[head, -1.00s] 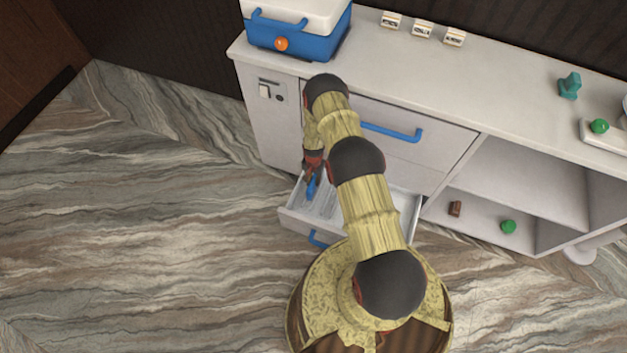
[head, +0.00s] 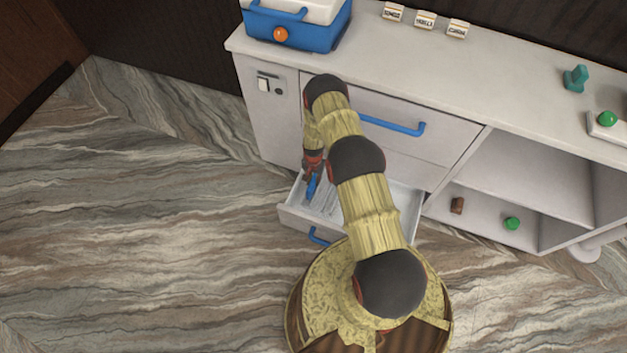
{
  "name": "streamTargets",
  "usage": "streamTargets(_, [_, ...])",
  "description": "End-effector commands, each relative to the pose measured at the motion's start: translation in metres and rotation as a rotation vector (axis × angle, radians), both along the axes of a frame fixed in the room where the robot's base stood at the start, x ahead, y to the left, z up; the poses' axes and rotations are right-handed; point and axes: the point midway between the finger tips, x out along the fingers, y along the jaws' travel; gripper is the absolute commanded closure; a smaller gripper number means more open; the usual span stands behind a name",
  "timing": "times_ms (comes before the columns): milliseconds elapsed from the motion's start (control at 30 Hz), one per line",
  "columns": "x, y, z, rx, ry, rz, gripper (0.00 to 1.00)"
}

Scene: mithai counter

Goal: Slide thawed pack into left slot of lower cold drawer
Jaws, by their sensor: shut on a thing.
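The lower cold drawer (head: 294,222) is pulled open at the left end of the counter, with its blue handle (head: 318,238) on the front. Its pale inside shows divider lines, and my arm covers its middle part. My gripper (head: 312,184) points down over the left part of the open drawer. It is shut on a small blue thing, probably the pack (head: 311,189), mostly hidden by the fingers. The pack is at or inside the left side of the drawer; I cannot tell whether it touches the drawer floor.
The upper drawer (head: 400,150) is shut, with a blue handle (head: 395,125). A blue and white cooler box (head: 300,25) stands on the counter top (head: 500,75). Open shelves to the right hold a brown block (head: 457,205) and a green thing (head: 512,223). Floor at left is clear.

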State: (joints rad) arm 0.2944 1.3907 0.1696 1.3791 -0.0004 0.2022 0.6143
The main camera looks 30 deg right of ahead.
Motion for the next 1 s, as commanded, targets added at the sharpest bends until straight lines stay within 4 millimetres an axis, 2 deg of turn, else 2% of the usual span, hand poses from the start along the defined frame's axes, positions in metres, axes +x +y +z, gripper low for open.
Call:
streamTargets(100, [0.0, 0.0, 0.0, -0.001, -0.001, 0.0, 1.0])
streamTargets(133, [0.0, 0.0, 0.0, -0.001, -0.001, 0.0, 0.8])
streamTargets(500, [0.0, 0.0, 0.0, 0.0, 0.0, 0.0, 0.59])
streamTargets(833, [0.0, 0.0, 0.001, 0.0, 0.0, 0.0, 0.59])
streamTargets(1000, [0.001, 0.0, 0.015, 0.0, -0.001, 0.0, 0.59])
